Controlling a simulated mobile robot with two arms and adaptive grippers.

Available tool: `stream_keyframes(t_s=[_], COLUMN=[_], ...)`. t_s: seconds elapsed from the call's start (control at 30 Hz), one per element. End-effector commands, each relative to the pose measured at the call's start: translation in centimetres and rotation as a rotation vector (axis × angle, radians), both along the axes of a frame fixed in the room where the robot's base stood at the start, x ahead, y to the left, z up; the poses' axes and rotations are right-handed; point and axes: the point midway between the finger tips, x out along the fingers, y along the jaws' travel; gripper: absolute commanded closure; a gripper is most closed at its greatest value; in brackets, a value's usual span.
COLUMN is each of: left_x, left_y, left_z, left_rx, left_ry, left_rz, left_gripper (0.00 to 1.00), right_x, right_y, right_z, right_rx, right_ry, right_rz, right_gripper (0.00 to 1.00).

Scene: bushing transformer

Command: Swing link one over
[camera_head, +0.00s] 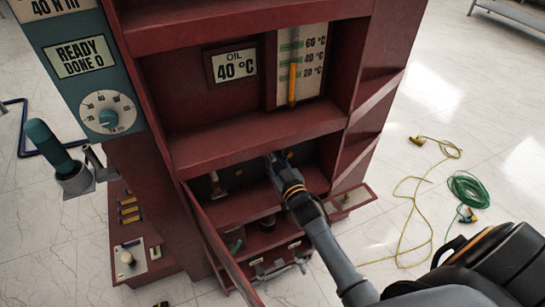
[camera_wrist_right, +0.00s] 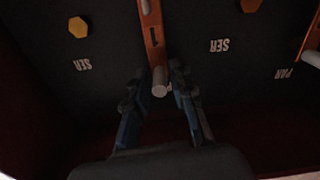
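A copper-orange link bar (camera_wrist_right: 151,35) hangs in front of a dark panel in the right wrist view, with a grey round peg (camera_wrist_right: 159,82) at its lower end. My right gripper (camera_wrist_right: 158,88) has its two fingers apart, one on each side of the peg, with small gaps visible. Another link (camera_wrist_right: 313,45) is cut off at the right edge. Labels "SER" (camera_wrist_right: 220,46) and "PAR" (camera_wrist_right: 284,73) mark the panel. In the head view my right gripper (camera_head: 273,163) reaches into the red cabinet's lower compartment, its fingertips hard to see. Another link (camera_head: 216,185) shows to its left. My left gripper is out of view.
The red cabinet's open door (camera_head: 222,253) hangs at the compartment's left. A shelf (camera_head: 255,135) lies above my right arm. A green-handled tool (camera_head: 50,147) stands in a grey holder at left. Yellow and green cables (camera_head: 468,189) lie on the floor at right.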

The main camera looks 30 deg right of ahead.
Motion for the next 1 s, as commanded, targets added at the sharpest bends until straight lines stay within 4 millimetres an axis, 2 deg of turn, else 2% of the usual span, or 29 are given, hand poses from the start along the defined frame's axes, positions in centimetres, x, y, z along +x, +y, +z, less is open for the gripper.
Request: stream_keyframes(t_s=[0.67, 1.0], left_x=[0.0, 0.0], left_y=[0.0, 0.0], left_z=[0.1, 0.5], left_rx=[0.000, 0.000], left_ry=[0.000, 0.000], left_rz=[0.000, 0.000], left_gripper=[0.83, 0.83], right_x=[0.0, -0.1], right_y=[-0.5, -1.7], right_z=[0.0, -0.1], right_rx=[0.039, 0.154], right_ry=[-0.002, -0.007], right_rz=[-0.002, -0.003], right_gripper=[1.00, 1.00])
